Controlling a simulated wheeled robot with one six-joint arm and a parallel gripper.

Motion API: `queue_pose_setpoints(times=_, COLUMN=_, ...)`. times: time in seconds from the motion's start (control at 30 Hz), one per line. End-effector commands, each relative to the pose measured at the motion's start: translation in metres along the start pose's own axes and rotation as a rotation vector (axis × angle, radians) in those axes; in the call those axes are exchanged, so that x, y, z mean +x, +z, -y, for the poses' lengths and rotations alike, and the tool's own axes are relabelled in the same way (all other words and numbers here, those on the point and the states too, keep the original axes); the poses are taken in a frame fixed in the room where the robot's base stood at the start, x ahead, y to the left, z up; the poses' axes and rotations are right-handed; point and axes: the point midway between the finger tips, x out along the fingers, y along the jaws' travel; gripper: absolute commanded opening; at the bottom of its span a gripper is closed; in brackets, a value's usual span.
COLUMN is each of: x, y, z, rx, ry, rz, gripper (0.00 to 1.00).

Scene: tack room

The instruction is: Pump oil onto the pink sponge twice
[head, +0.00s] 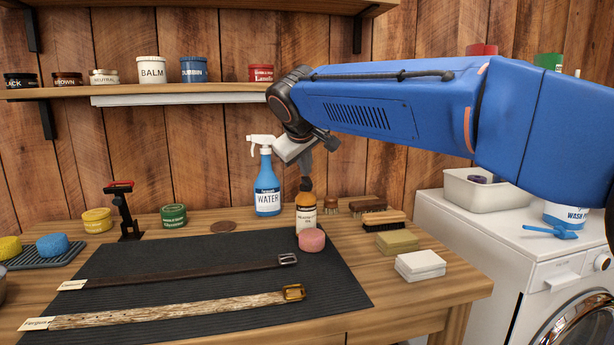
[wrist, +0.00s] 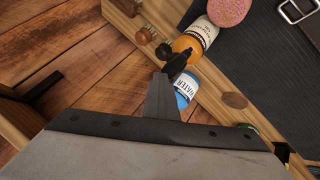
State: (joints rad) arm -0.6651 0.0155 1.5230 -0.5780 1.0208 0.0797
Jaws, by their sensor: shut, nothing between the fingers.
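The oil bottle (head: 306,217), amber with a cream label and a dark pump top, stands upright at the back edge of the dark mat (head: 215,265). The round pink sponge (head: 312,241) sits on the mat just in front of the bottle. My gripper (head: 306,172) is shut and empty, pointing down just above the pump head. In the wrist view, the gripper fingers (wrist: 163,92) end by the black pump head (wrist: 176,64); I cannot tell whether they touch it. The bottle's label (wrist: 205,30) and the sponge (wrist: 230,8) lie beyond.
A blue WATER spray bottle (head: 267,187) stands close behind and left of the oil. Brushes (head: 383,219), a tan block (head: 397,241) and a white block (head: 420,265) are to the right. Two belts (head: 180,309) lie across the mat. A shelf (head: 190,93) with tins runs above.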

Motion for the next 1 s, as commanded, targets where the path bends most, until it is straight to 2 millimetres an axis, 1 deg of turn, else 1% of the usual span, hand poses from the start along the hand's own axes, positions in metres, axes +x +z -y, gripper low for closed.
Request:
queue_pose_setpoints(times=0.47, x=-0.004, y=-0.004, z=-0.003, rx=0.0, ry=-0.001, rz=0.001, gripper=0.0)
queue_pose_setpoints(times=1.0, x=-0.033, y=-0.025, z=-0.024, rx=0.0, ry=0.0, rz=0.0, gripper=0.0)
